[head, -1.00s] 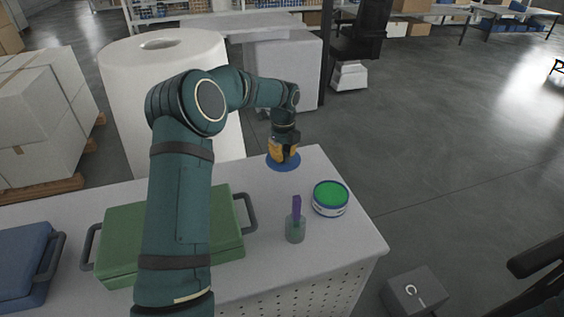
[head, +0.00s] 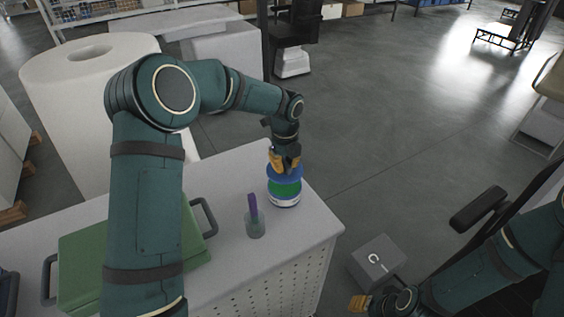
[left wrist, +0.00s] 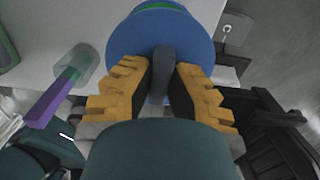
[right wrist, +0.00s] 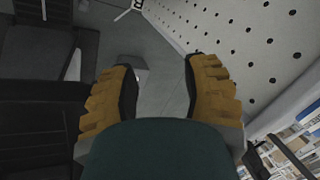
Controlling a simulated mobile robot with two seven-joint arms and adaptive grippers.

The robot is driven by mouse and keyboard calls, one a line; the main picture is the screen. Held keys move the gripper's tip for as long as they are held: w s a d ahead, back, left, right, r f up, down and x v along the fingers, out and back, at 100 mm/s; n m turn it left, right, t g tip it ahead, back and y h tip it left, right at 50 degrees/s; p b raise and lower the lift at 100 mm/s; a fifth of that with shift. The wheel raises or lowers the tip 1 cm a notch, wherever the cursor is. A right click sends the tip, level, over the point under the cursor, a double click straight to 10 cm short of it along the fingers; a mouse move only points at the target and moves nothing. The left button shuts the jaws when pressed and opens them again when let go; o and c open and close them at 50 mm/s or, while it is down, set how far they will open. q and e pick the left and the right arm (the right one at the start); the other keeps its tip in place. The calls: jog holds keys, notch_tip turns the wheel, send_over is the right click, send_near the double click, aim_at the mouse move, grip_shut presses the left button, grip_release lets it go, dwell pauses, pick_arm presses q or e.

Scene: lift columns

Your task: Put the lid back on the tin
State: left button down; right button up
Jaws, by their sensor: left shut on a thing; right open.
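The tin (head: 284,199) is white and blue with a green top surface, and stands near the right end of the white table. The lid (head: 286,173) is a blue disc with a dark handle on top. My left gripper (head: 285,163) is shut on this handle and holds the lid above the back part of the tin; in the head view the green still shows in front. In the left wrist view the fingers clasp the handle (left wrist: 164,66) of the lid (left wrist: 190,40), and a sliver of the tin (left wrist: 160,5) shows past it. My right gripper (right wrist: 160,85) is open and empty, off the table.
A grey cup (head: 255,226) with a purple stick (head: 253,206) stands left of the tin. A green case (head: 85,262) with grey handles lies further left. A grey box (head: 376,262) is on the floor beyond the table's right edge. The perforated table side (right wrist: 250,50) is near my right gripper.

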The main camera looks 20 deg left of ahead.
aim_at(285, 173)
pick_arm(q)
notch_tip(285, 173, down, 3)
jog(key=shift+f+b, duration=0.2)
jog(key=shift+b, duration=1.05)
jog(key=shift+f+b, duration=0.3)
jog(key=shift+f, duration=0.55)
pick_arm(e)
jog(key=shift+s+a+f, duration=0.1)
jog(key=shift+s+f, duration=0.2)
jog(key=shift+f, duration=0.6)
jog(key=shift+s+f, duration=0.3)
jog(key=shift+f, duration=0.55)
pick_arm(q)
jog(key=shift+p, duration=0.4)
pick_arm(e)
jog(key=shift+r, duration=0.45)
pick_arm(q)
jog(key=shift+f, duration=0.15)
pick_arm(e)
jog(key=shift+r, duration=0.1)
pick_arm(q)
jog(key=shift+p, duration=0.3)
pick_arm(e)
jog(key=shift+r, duration=0.2)
pick_arm(q)
jog(key=shift+c, duration=2.1)
grip_release()
pick_arm(e)
jog(key=shift+r, duration=0.1)
